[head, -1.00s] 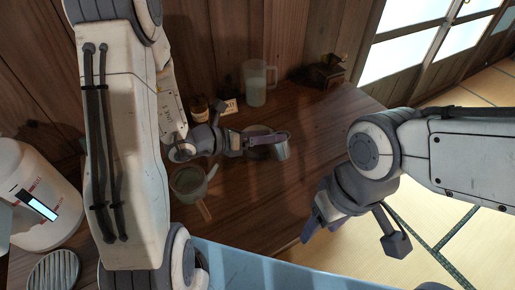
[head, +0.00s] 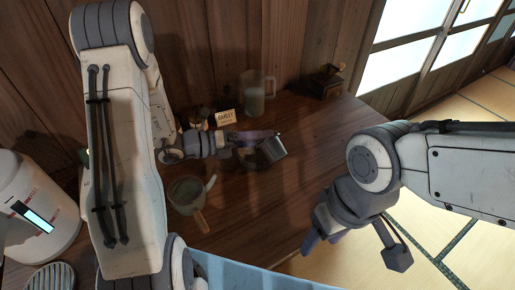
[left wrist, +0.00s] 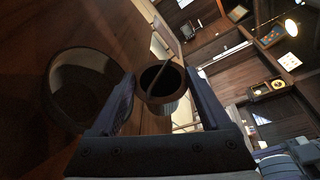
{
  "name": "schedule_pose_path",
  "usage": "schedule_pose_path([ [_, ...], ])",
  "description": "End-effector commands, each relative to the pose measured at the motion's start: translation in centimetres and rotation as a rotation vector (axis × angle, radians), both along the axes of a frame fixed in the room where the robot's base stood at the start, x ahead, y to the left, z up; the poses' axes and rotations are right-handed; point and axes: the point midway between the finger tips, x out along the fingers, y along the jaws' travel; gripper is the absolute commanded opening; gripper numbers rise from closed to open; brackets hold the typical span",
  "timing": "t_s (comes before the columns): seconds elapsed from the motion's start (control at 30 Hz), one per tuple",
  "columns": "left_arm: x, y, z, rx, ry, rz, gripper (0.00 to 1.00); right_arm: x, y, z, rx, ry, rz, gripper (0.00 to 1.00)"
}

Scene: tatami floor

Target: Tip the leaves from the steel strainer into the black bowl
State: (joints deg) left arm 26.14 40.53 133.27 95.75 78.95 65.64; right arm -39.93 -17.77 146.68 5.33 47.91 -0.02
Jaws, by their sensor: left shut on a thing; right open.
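The steel strainer, a small cup-shaped metal vessel (head: 272,149), is held tilted in my left gripper (head: 252,139). It also shows in the left wrist view (left wrist: 168,92) between the two fingers, its inside dark. I cannot make out the leaves. A dark round bowl (left wrist: 84,85) stands on the table beside the strainer in the left wrist view; in the head view it is mostly hidden behind the gripper and strainer. My right gripper (head: 318,238) is open and empty at the right, near the table's front edge, far from both.
A teapot (head: 187,190) with a side handle stands in front of the left gripper. At the back are a small label card (head: 225,118), a glass pitcher (head: 253,98) and a grinder (head: 326,82). A white appliance (head: 35,215) stands at left. The table's right part is clear.

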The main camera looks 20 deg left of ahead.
Motion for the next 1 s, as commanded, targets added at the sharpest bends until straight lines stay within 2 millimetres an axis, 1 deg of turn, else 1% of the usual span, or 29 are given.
schedule_pose_path([
  [0.8, 0.2, 0.3, -1.2, -0.087, 0.067, 0.001, 0.00, 0.0, 0.0, -1.2, 0.000, 0.000, 0.000, 0.60],
  [1.0, 0.3, 0.4, -1.0, -0.110, 0.085, 0.001, 0.00, 0.0, 0.0, -0.7, 0.000, 0.000, 0.000, 0.60],
])
